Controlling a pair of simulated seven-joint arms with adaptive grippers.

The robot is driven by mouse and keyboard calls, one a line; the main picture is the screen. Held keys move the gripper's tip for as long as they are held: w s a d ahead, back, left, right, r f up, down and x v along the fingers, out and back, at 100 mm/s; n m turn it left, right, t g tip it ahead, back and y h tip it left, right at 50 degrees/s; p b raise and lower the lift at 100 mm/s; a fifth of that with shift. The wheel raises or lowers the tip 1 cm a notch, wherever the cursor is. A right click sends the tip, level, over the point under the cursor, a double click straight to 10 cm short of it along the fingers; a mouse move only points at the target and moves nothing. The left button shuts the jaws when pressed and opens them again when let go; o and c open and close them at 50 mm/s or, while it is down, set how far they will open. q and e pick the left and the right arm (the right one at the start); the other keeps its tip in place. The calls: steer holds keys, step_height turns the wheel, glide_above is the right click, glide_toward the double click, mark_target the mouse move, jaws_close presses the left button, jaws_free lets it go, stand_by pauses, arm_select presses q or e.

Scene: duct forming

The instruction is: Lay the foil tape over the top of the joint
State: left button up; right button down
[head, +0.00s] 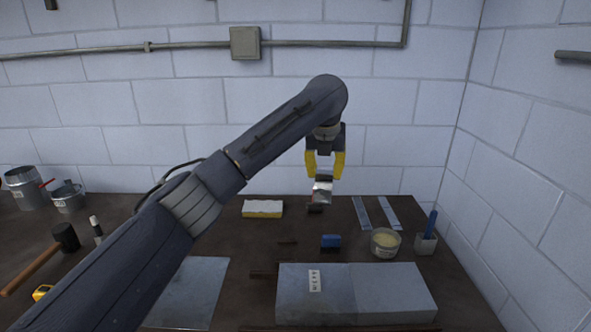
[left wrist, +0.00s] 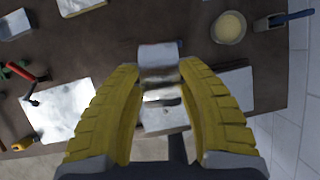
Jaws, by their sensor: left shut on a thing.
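My left gripper (head: 324,174) is shut on the silver foil tape (head: 322,187), held in the air above the back of the bench. In the left wrist view the foil tape (left wrist: 158,57) sits between the yellow fingers of the gripper (left wrist: 162,80). Two grey duct pieces, left (head: 312,302) and right (head: 392,295), lie end to end at the bench's front, with the joint (head: 352,290) as a thin line between them. The left piece bears a white label. The tape is apart from the joint, well behind it in the head view. My right gripper is not in view.
A blue item (head: 331,241), a tub of pale paste (head: 385,243) and a holder with a blue-handled tool (head: 427,241) stand behind the duct. Two metal strips (head: 375,213) and a sponge-like block (head: 262,208) lie farther back. A mallet (head: 62,238) lies left.

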arm_select(q)
steer(key=s+d+f+n, duration=0.1)
steer(key=s+d+f, duration=0.6)
steer(key=f, duration=0.3)
steer(key=shift+s+f+n+y, duration=0.2)
steer(key=shift+s+n+y, duration=0.1)
steer(key=shift+s, duration=0.45)
